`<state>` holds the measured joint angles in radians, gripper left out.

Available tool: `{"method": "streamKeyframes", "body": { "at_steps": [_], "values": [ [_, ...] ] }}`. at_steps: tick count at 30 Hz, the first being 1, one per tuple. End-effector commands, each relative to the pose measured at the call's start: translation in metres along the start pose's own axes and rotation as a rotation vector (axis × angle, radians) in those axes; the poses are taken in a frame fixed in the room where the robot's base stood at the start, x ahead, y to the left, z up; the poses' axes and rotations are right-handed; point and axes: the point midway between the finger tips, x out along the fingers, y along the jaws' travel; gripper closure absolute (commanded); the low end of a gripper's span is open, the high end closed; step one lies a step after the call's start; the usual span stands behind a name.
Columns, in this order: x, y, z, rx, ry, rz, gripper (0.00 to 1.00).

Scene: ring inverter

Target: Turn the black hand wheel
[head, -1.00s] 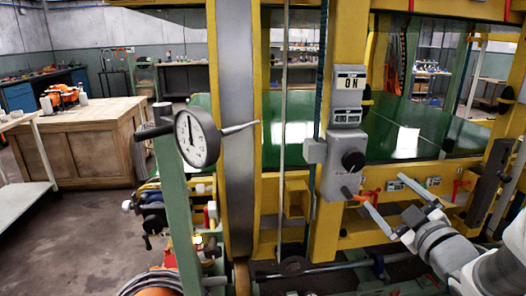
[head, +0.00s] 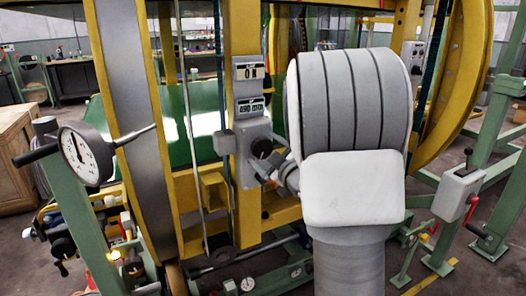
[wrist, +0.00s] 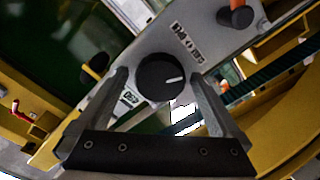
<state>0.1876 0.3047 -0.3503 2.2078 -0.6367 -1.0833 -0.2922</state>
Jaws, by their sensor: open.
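The black hand wheel (head: 262,148) is a round dark knob on the front of a grey control box (head: 245,165) fixed to a yellow post. In the wrist view the wheel (wrist: 160,78) is near the middle, with a white pointer line on its face. My gripper (wrist: 161,82) is open, with one finger on each side of the wheel. Gaps show between the fingers and the wheel's rim; how deep the fingers reach cannot be told. In the head view my gripper (head: 280,172) is close to the wheel's lower right, partly hidden by my arm.
A dial gauge (head: 86,155) on a green post stands at the left. A knob with an orange end (wrist: 236,14) is on the box near the wheel. Yellow frame parts and a rod (head: 194,130) surround the box.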

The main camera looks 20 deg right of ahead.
Motion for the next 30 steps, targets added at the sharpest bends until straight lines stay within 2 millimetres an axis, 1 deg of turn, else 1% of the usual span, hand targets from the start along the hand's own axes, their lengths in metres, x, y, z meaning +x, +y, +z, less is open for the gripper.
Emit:
{"method": "streamKeyframes", "body": {
  "at_steps": [1,4,12,13,17,18,20,21,23,24,26,30],
  "values": [
    [0.0047,-0.0009,-0.0001,0.000,0.001,-0.001,0.00],
    [0.0093,-0.0008,-0.0004,0.000,0.001,-0.001,0.00],
    [0.0107,-0.0002,-0.0005,0.001,0.001,0.000,0.00],
    [0.0106,-0.0002,-0.0005,0.001,0.001,0.000,0.02],
    [0.0105,-0.0001,-0.0004,0.001,0.001,0.000,0.25],
    [0.0104,-0.0001,-0.0004,0.001,0.001,0.000,0.32],
    [0.0104,-0.0001,-0.0004,0.001,0.001,0.000,0.43],
    [0.0103,-0.0001,-0.0004,0.001,0.001,0.000,0.50],
    [0.0103,-0.0001,-0.0003,0.001,0.001,0.000,0.61],
    [0.0103,-0.0001,-0.0003,0.001,0.000,0.000,0.68],
    [0.0103,-0.0001,-0.0003,0.001,0.001,0.000,0.79],
    [0.0102,0.0000,-0.0001,0.006,0.000,0.000,0.79]
  ]
}}
